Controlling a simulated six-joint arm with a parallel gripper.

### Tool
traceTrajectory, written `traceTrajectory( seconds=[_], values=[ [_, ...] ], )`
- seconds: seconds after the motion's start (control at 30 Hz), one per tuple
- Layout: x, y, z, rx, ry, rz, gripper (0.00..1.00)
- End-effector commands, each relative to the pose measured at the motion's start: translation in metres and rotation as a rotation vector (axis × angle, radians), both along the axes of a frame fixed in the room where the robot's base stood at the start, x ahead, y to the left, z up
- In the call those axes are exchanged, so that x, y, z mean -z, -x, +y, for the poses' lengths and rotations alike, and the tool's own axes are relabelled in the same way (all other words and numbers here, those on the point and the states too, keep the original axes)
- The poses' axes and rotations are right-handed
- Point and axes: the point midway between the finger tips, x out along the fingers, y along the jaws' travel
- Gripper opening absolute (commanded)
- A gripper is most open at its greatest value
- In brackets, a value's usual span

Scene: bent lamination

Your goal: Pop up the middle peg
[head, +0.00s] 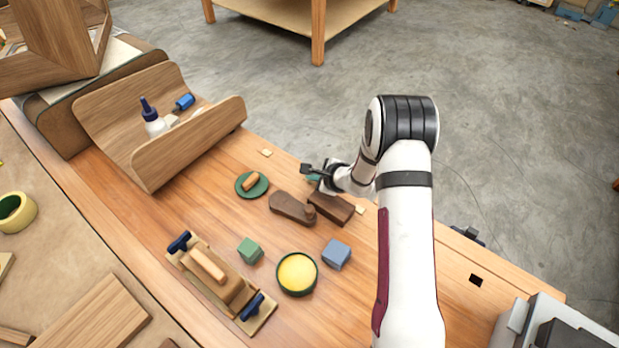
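Along the far edge of the wooden bench, small pale square pieces are set in a row and look like pegs. One peg (266,153) is to the left, and another (360,210) is just right of the dark wooden block. A dark square hole (476,280) lies further right in the same line. I cannot tell which is the middle one; the bench around my gripper is partly covered. My gripper (309,174) is small and dark, over the far edge between the two pale pegs and behind the hand plane. Its fingers are too small to tell if they are open.
A dark wooden plane (292,208) and block (332,207) are close to my gripper. A green dish (252,193), green cube (250,251), blue-grey block (336,254), yellow tin (297,274) and clamped lamination form (222,283) stand nearer. A curved wooden piece (170,152) is left.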

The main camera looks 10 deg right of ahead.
Motion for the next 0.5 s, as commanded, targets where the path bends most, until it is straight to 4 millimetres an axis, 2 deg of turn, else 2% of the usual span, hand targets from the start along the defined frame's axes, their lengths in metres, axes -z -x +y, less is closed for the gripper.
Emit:
traceTrajectory(
  seconds=[0.5],
  values=[
    [-0.016,0.001,-0.001,0.000,0.001,0.003,0.00]
  ],
)
